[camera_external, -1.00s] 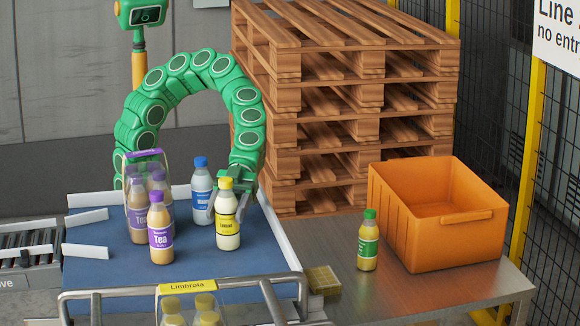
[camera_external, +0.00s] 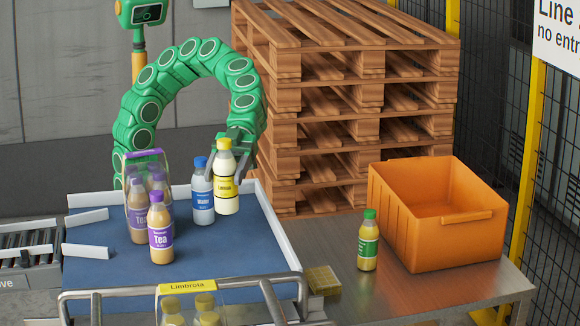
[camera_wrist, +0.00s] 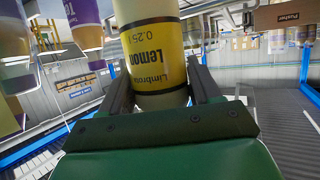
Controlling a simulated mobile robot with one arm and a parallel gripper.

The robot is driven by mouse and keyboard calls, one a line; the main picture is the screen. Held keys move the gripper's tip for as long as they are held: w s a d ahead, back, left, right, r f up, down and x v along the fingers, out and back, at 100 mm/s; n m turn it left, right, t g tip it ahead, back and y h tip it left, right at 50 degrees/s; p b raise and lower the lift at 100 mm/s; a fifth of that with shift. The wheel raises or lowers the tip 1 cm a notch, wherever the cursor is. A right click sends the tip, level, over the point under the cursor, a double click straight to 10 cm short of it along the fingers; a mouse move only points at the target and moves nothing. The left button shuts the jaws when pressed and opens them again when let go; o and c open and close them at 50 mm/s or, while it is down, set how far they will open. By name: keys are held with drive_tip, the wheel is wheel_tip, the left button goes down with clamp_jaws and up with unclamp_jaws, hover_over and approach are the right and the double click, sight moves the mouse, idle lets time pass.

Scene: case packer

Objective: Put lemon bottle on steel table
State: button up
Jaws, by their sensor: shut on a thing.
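The steel table (camera_external: 400,292) is at the right, beside the conveyor.
On the steel table stand a green-capped bottle (camera_external: 368,243), an orange crate (camera_external: 440,225) and a small yellow block (camera_external: 323,281). A blue-capped water bottle (camera_external: 201,200) is just left of the lemon bottle. A tea bottle (camera_external: 160,235) and a tea pack stand left. A white rail (camera_external: 280,232) edges the conveyor.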

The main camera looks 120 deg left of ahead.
sight(227, 146)
drive_tip(key=shift+r, duration=1.05)
drive_tip(key=r, duration=0.3)
drive_tip(key=shift+w+a+r, duration=0.15)
drive_tip(key=shift+a+r, duration=0.2)
drive_tip(key=shift+r, duration=0.05)
drive_tip(key=s+a+n+t+y, duration=0.1)
drive_tip(key=s+a+n+t, duration=0.15)
drive_tip(key=a, duration=3.65)
wheel_tip(227, 146, down, 19)
drive_tip(key=w, duration=0.1)
drive_tip(key=shift+n+t, duration=0.25)
drive_tip(key=shift+w+a+f, duration=0.45)
drive_tip(key=shift+w+f, duration=1.8)
drive_tip(key=shift+w+a+f, duration=0.5)
drive_tip(key=shift+w+f, duration=1.75)
drive_tip(key=shift+w+a+f, duration=0.45)
drive_tip(key=shift+w+f, duration=1.8)
